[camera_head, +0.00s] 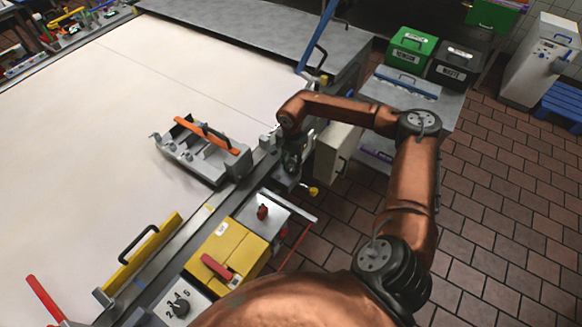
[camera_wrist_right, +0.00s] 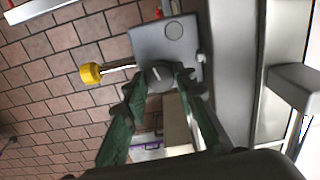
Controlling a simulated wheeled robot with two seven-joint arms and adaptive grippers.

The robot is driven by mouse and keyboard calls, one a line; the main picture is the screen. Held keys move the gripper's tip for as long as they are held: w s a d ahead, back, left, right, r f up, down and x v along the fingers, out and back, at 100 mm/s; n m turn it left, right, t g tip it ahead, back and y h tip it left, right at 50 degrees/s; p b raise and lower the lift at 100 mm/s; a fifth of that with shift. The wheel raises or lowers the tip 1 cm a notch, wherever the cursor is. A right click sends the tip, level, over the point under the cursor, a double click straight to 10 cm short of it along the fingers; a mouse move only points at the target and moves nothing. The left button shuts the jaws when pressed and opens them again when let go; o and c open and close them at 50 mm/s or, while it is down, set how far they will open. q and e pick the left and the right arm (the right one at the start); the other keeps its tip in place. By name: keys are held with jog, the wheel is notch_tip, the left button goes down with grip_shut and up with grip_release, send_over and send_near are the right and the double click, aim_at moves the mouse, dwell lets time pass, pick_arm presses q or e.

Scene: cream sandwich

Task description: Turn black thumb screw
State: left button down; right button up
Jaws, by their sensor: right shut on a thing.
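The black thumb screw (camera_wrist_right: 158,76) shows in the right wrist view as a dark round knob with a pale mark. It sits at the lower edge of a grey metal plate (camera_wrist_right: 150,42). My right gripper (camera_wrist_right: 157,84) has its two green fingers on either side of the knob and is shut on it. In the head view my right gripper (camera_head: 291,166) points down at the machine's edge, beside the belt. There the screw is hidden or too small to make out. My left gripper is not in view.
A rod with a yellow knob (camera_wrist_right: 90,73) sticks out beside the plate; the yellow knob also shows in the head view (camera_head: 313,191). A grey carrier with an orange handle (camera_head: 205,150) stands on the belt's edge. A yellow box with a red switch (camera_head: 226,254) is nearer me. Brick floor is open at right.

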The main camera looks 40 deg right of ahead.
aim_at(292, 168)
jog(key=n+b, duration=0.1)
jog(key=n, duration=0.3)
jog(key=shift+w+n, duration=0.1)
jog(key=shift+n, duration=0.2)
jog(key=shift+n+b, duration=0.8)
jog(key=shift+n, duration=0.8)
jog(key=o, duration=1.2)
jog(key=shift+c, duration=0.2)
jog(key=shift+r, duration=0.1)
notch_tip(292, 168, up, 12)
